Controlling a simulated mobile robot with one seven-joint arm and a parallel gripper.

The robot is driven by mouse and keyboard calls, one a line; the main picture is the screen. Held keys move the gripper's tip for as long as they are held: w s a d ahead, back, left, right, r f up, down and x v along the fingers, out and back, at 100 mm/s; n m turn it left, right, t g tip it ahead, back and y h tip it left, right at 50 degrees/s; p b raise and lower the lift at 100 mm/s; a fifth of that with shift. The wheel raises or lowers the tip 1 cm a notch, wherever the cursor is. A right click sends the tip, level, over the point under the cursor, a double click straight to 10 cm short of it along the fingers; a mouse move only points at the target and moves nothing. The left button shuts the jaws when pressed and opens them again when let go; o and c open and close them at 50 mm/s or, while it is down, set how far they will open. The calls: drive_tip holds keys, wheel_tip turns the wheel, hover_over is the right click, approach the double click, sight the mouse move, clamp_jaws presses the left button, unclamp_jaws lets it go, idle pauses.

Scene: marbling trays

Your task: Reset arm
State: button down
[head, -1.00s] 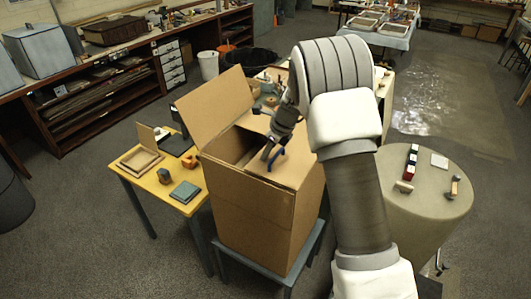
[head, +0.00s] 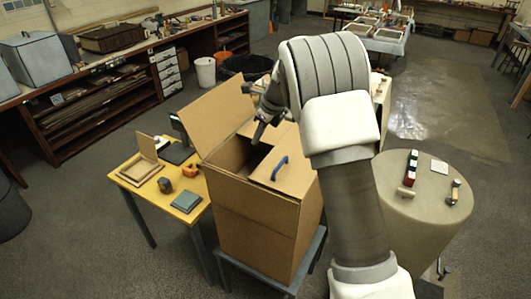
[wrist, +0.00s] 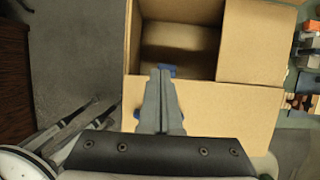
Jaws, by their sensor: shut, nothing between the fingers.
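My gripper (head: 258,134) is shut and empty, above the open top of a tall cardboard box (head: 255,215). In the wrist view my gripper (wrist: 160,72) shows its two fingers together, over the near flap of the box (wrist: 205,108). A blue handle (head: 279,168) lies on the box's right flap, apart from my fingers in the head view. The box's left flap stands up at a slant, and the part of the inside that shows looks bare.
The box stands on a blue-grey stool (head: 262,274). A yellow table (head: 160,201) with small items is to its left. A round table (head: 427,199) with small items is to the right. Long shelves (head: 110,100) line the left wall. Open floor lies in front at left.

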drive_tip(key=s+d+r+n+t+h+b, duration=0.1)
drive_tip(key=s+d+r+n+b, duration=0.15)
drive_tip(key=s+r+n, duration=0.55)
drive_tip(key=s+d+r+n+b, duration=0.1)
drive_tip(key=s+d+r+n, duration=0.25)
drive_tip(key=s+r, duration=0.45)
drive_tip(key=s+d+f+n+h+b, duration=0.1)
drive_tip(key=s+f+n, duration=0.1)
drive_tip(key=s+n, duration=0.2)
drive_tip(key=s+d+f+n+t+b, duration=0.1)
drive_tip(key=s+n, duration=0.4)
drive_tip(key=s, duration=0.6)
drive_tip(key=s+d+f+n+t+h+b, duration=0.1)
drive_tip(key=s+d+f+n, duration=0.1)
drive_tip(key=s+f+n, duration=0.2)
drive_tip(key=s+f, duration=0.1)
drive_tip(key=s, duration=0.2)
drive_tip(key=shift+s+d+h, duration=0.25)
drive_tip(key=shift+s+h, duration=0.05)
drive_tip(key=shift+s, duration=0.05)
drive_tip(key=shift+w, duration=0.1)
